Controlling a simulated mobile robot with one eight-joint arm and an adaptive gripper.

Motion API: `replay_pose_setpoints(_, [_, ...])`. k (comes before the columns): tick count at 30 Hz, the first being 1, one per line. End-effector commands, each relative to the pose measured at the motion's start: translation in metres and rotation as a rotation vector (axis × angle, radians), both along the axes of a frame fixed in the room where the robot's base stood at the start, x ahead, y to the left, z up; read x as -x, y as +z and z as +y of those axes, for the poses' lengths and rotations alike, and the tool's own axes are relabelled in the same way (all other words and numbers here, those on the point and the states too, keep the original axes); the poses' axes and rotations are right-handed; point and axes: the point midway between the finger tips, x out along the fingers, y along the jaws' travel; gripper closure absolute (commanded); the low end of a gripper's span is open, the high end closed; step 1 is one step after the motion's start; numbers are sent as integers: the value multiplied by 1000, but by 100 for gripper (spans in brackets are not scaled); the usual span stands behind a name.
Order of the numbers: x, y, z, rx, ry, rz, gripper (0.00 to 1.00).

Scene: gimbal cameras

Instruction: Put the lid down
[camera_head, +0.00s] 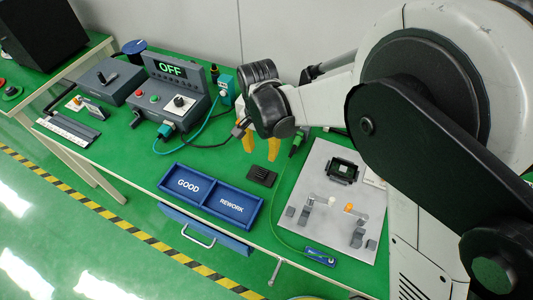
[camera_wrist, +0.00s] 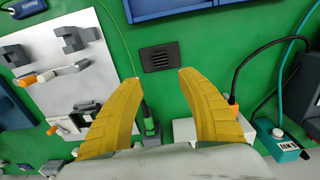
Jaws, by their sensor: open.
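A small dark rectangular piece with slots (camera_head: 261,176), which looks like the lid, lies flat on the green table just right of the blue tray. It also shows in the wrist view (camera_wrist: 159,57), just beyond the fingertips. My gripper (camera_head: 260,155) has yellow fingers spread apart and nothing between them. In the wrist view my gripper (camera_wrist: 158,76) is open, with the slotted piece apart from both fingers. In the head view the fingers are above the table behind the piece; their exact height is hard to tell.
The blue tray (camera_head: 211,193) has GOOD and REWORK compartments, both empty. A light plate (camera_head: 321,208) at right carries a dark socket (camera_head: 342,170) and several grey clamps. A control box (camera_head: 172,97) reading OFF stands at back left, with cables running from it. A green cable crosses near the slotted piece.

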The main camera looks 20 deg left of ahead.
Motion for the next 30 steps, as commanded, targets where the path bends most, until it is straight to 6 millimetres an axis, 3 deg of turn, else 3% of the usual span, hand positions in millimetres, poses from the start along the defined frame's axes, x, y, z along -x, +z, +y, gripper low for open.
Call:
replay_pose_setpoints(9, [-1,6,-1,-1,-1,-1,55])
replay_pose_setpoints(11, [-3,11,-7,-7,-2,-6,55])
replay_pose_setpoints(14, [-14,34,-32,-29,-4,-31,55])
replay_pose_setpoints(17, [-26,71,-77,-64,-4,-80,55])
replay_pose_setpoints(22, [-31,131,-173,-114,3,-205,55])
replay_pose_setpoints(27, [-11,169,-263,-122,11,-345,55])
replay_pose_setpoints(30, [10,180,-309,-105,15,-429,55])
